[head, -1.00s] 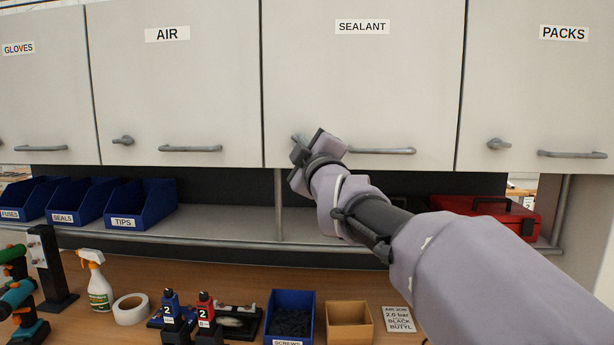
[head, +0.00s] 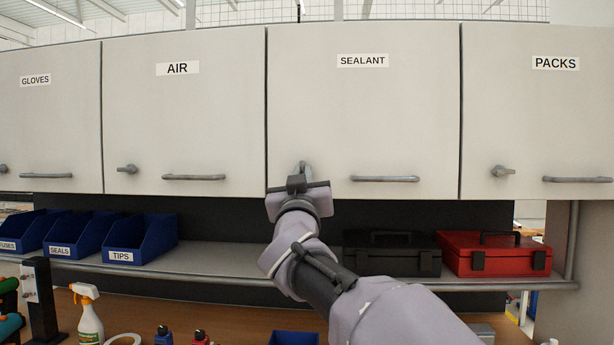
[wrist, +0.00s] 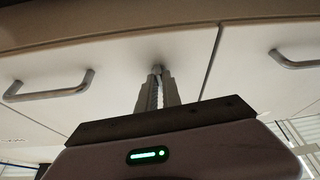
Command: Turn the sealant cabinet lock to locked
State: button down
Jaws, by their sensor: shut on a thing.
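The sealant cabinet (head: 364,118) is a pale grey door with a "SEALANT" label and a grey bar handle (head: 385,179) at its lower edge. Its lock is a small grey knob at the lower left corner; it shows in the wrist view (wrist: 157,69) at my fingertips and is mostly hidden by my gripper in the head view. My gripper (head: 303,170) reaches up to it from below. In the wrist view its two fingers are close together, shut on the lock knob. I cannot tell which way the lock is turned.
The AIR cabinet (head: 180,120) and PACKS cabinet (head: 545,125) flank it, each with a lock knob and bar handle. Below are blue bins (head: 142,238), a black case (head: 392,262) and a red case (head: 497,262) on a shelf. A spray bottle (head: 88,318) stands on the bench.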

jog(key=shift+m+h, duration=0.4)
jog(key=shift+m, duration=0.9)
jog(key=c, duration=1.5)
grip_release()
jog(key=shift+a, duration=0.1)
jog(key=shift+s, duration=0.1)
jog(key=v, duration=1.7)
jog(key=shift+s+a+f, duration=0.1)
jog(key=shift+a+f, duration=0.05)
